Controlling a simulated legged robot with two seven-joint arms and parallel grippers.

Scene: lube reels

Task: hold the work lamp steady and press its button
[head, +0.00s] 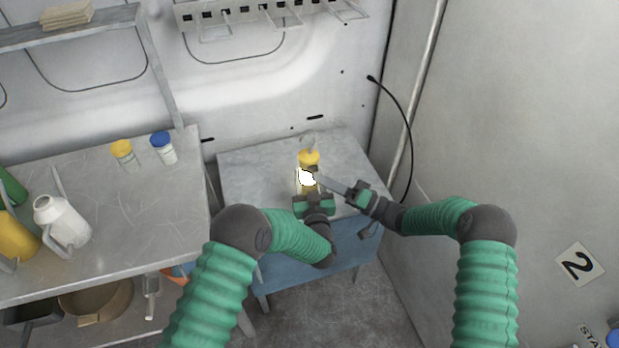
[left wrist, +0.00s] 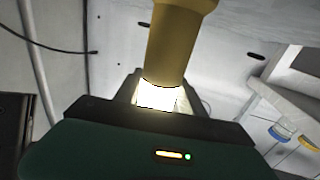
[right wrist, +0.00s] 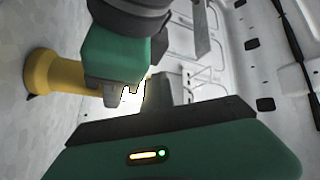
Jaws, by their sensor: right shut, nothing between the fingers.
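The work lamp (head: 309,157) stands on the small metal table, with a yellow top, a hook above it and a brightly glowing middle. My left gripper (head: 311,195) is at its near side. In the left wrist view the lamp's yellow body (left wrist: 174,40) and glowing part lie between the left fingers (left wrist: 158,95), which appear closed on it. My right gripper (head: 320,177) is shut and empty, its tips beside the glowing part from the right. In the right wrist view the left gripper hides much of the lamp (right wrist: 50,75); the right fingertips (right wrist: 158,82) are near the glow. I cannot make out the button.
A larger metal workbench (head: 110,215) stands to the left with a white jug (head: 65,222), a yellow-capped bottle (head: 124,154) and a blue-capped bottle (head: 163,148). A wall rack (head: 250,14) hangs behind. A black cable (head: 410,135) hangs at the right wall.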

